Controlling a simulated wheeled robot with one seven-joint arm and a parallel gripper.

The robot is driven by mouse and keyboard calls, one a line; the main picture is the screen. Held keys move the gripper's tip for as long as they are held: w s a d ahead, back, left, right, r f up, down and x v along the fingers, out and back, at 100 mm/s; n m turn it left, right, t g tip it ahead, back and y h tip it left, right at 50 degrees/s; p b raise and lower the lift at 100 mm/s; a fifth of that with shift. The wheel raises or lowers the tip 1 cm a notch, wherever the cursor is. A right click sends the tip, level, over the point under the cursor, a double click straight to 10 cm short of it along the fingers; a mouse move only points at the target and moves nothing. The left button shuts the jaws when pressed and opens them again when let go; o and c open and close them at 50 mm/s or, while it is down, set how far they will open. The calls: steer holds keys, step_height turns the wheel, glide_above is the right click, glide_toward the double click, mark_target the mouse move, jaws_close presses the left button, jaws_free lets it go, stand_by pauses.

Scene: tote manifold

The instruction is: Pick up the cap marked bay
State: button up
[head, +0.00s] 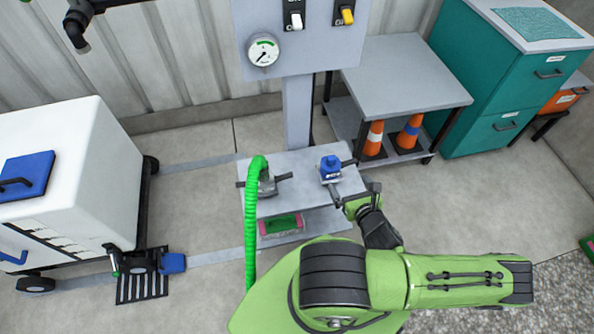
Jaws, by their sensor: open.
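A small blue cap (331,166) sits on a fitting near the right end of the grey manifold stand (303,168). It has a pale label whose lettering is too small to read, so I cannot tell if it says bay. My gripper (350,199) is just right of and below the cap in the picture, by the stand's right edge. It looks apart from the cap and empty. Its fingers are small and dark, and my green arm reaches it from the lower right.
A green hose (251,230) hangs over the stand's left side. A pink and green item (283,224) lies on the lower shelf. A white wheeled cart (62,185) stands left. A grey table (405,75) with traffic cones beneath and teal cabinets (500,80) stand behind right.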

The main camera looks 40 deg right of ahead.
mark_target(332, 163)
steer(key=b+x, duration=0.2)
steer(key=x, duration=0.3)
steer(key=b+x, duration=0.3)
steer(key=x, duration=0.1)
steer(key=shift+w+f, duration=0.35)
steer(key=shift+f, duration=0.05)
steer(key=b+x, duration=0.2)
steer(key=x, duration=0.3)
steer(key=shift+w+f, duration=0.25)
steer(key=shift+f, duration=0.1)
steer(key=shift+s, duration=0.1)
steer(key=c, duration=1.3)
steer(key=shift+o, duration=0.3)
steer(key=shift+m, duration=0.3)
step_height(332, 163, up, 10)
steer(key=p, duration=0.5)
